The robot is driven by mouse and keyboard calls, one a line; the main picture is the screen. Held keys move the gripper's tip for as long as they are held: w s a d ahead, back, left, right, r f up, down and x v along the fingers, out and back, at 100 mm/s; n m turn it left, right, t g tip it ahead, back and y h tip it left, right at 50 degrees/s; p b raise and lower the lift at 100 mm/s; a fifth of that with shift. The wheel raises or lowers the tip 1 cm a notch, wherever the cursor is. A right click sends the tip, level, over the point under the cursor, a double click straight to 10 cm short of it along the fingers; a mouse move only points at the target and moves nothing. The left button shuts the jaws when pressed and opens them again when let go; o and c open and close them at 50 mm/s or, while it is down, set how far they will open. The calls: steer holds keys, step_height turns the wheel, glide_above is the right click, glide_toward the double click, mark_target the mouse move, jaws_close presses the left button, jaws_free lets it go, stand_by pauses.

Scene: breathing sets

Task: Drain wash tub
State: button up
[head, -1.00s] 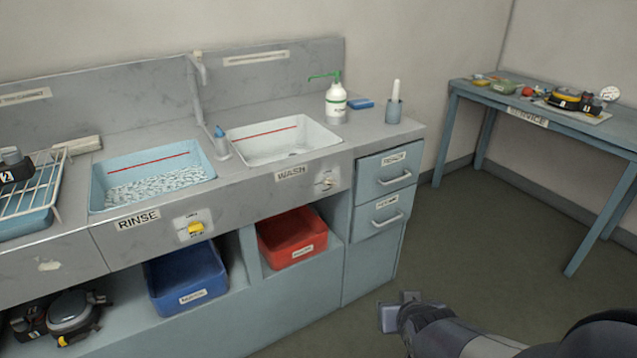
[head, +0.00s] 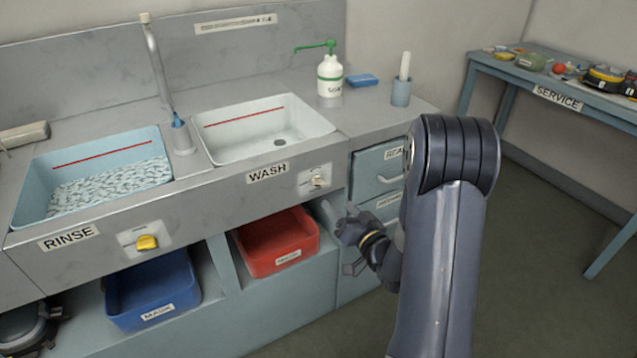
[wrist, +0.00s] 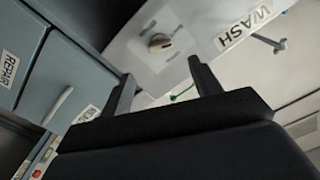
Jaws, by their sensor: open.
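The white wash tub (head: 232,148) is set in the counter and looks empty, with a red line on its back wall and a dark drain spot in its floor. In the wrist view the knob (wrist: 160,43) is above and between the fingers. My gripper (head: 338,222) is below and in front of that knob, near the drawer edge. In the wrist view my gripper (wrist: 160,85) has its two fingers apart with nothing between them. It does not touch the knob.
The rinse tub (head: 40,190) with its yellow knob (head: 147,243) is on the left. A red bin (head: 270,245) and a blue bin (head: 150,290) sit on the shelf below. Drawers (head: 375,172) are right of the knob. A green-topped bottle (head: 330,80) stands on the counter.

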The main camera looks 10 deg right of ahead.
mark_target(320, 186)
steer(key=x, duration=1)
steer(key=shift+p, duration=0.35)
steer(key=shift+c, duration=0.2)
steer(key=shift+s, duration=0.1)
steer(key=c, duration=0.9)
steer(key=shift+f, duration=0.1)
steer(key=shift+c, duration=0.3)
